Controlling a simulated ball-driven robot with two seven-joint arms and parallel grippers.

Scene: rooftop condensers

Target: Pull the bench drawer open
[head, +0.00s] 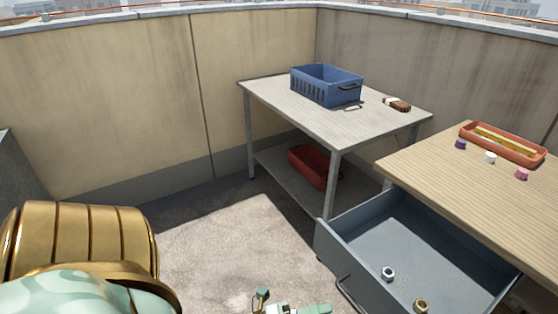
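The bench drawer (380,240) is a grey metal box under the wooden bench top (480,190) at the right, and it stands pulled well out. A silver nut (388,273) and a brass nut (421,306) lie in it. Its dark bar handle (348,292) is on the front face at the lower left. A small mint-green and dark part, seemingly of my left gripper (285,306), shows at the bottom edge, left of the handle and apart from it in the picture. Its fingers are mostly cut off, so their opening cannot be told. My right gripper is out of view.
A grey metal table (300,105) behind holds a blue crate (311,90) and a brown brush (397,104); a red bin (310,168) is on its lower shelf. An orange tray (533,158) and several small coloured pieces sit on the bench. Floor left of the drawer is clear.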

